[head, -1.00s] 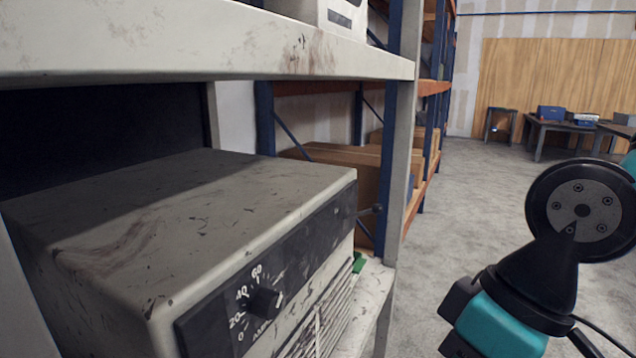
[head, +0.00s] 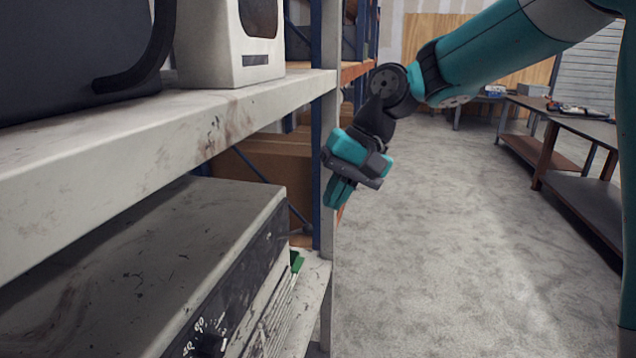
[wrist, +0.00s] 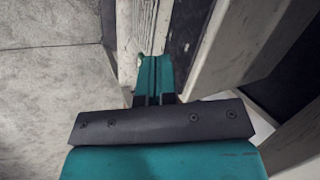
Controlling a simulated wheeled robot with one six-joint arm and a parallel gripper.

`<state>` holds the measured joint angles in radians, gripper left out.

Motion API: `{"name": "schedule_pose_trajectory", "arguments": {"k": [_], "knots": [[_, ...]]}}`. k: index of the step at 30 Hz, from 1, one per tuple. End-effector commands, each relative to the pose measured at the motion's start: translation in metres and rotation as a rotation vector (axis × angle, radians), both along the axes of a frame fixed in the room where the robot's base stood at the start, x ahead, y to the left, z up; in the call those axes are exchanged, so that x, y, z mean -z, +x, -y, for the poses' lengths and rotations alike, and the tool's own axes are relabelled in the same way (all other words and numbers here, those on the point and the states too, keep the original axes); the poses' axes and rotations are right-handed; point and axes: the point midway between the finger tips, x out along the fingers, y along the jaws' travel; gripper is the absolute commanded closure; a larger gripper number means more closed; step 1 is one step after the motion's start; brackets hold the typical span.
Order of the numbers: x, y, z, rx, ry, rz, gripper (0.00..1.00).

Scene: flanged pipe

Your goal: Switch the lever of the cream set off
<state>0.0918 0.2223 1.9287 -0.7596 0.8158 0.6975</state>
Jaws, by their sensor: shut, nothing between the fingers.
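A worn cream set (head: 150,250) with a dark front panel stands on the lower shelf at the left. Its black dial (head: 212,343) with white numbers is cut by the bottom edge. I cannot make out its lever in either current view. My gripper (head: 338,194) is shut and empty, pointing down beside the shelf's front post, beyond the set's far end in the head view. In the wrist view, its teal fingertips (wrist: 154,72) are together, close to pale and dark surfaces that I cannot identify surely. I cannot tell whether they touch anything.
The upper shelf board (head: 200,135) overhangs the set and carries a white-cream case (head: 228,45). A pale post (head: 328,130) stands at the shelf's front edge. A small green thing (head: 297,262) lies beside the set. The floor (head: 440,240) to the right is clear.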

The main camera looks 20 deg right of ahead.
Motion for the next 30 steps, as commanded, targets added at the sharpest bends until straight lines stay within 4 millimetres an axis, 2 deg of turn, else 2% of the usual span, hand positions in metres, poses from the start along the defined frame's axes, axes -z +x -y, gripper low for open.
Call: {"name": "schedule_pose_trajectory", "arguments": {"k": [1, 3, 6, 10, 23, 30], "knots": [[-0.02, 0.023, 0.017, 0.076, 0.014, -0.031, 1.0], [-0.027, 0.046, 0.036, 0.166, 0.033, -0.067, 1.0], [-0.032, 0.067, 0.057, 0.259, 0.051, -0.104, 1.0], [-0.032, 0.079, 0.071, 0.316, 0.063, -0.129, 1.0], [-0.027, 0.08, 0.07, 0.324, 0.066, -0.133, 1.0], [0.003, 0.083, 0.051, 0.322, 0.065, -0.136, 1.0]]}}
